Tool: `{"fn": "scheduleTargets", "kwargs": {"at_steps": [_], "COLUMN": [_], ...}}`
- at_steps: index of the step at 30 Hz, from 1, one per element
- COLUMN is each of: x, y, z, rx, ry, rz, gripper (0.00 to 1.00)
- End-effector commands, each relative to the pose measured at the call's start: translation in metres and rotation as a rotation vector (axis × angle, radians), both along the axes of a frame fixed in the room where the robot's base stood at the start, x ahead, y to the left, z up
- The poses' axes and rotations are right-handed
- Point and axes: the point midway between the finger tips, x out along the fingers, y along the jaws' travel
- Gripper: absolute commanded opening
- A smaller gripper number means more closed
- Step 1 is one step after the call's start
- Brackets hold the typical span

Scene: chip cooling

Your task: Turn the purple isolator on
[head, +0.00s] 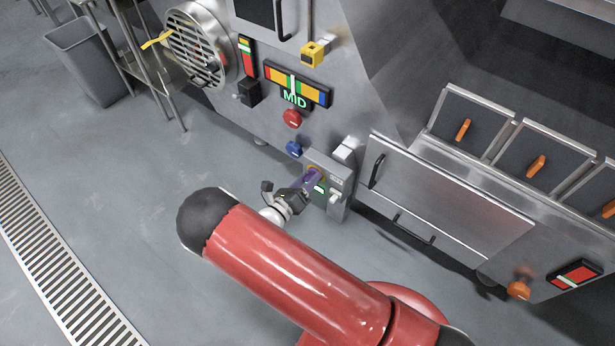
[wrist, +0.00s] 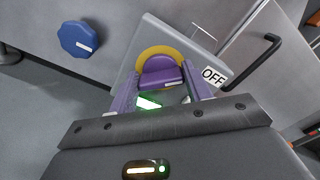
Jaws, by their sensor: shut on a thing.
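The purple isolator (wrist: 160,70) is a purple knob with a pale mark and a yellow ring behind it, on a grey box (wrist: 139,52). An "OFF" label (wrist: 213,76) is at the right of the box in the wrist view. A green lit patch (wrist: 148,102) shows below the knob. My gripper (wrist: 163,88) is shut on the knob, with purple finger-like pieces at its left and right. In the head view my gripper (head: 308,184) reaches the box's front, and the isolator is mostly hidden behind it.
A blue knob (head: 294,149) and a red knob (head: 292,118) are on the panel above left of the box. A fryer door (head: 455,200) with a black handle is close on the right. An orange knob (head: 519,290) is lower right.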

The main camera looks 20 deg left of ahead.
Motion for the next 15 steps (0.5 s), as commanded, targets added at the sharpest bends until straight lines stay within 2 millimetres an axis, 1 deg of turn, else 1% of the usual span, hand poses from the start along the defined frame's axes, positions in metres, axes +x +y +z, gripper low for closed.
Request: {"fn": "scheduleTargets", "kwargs": {"at_steps": [15], "x": [0.0006], "y": [0.0019], "z": [-0.0011], "rx": [-0.446], "ry": [0.185], "rz": [0.001], "gripper": [0.26]}}
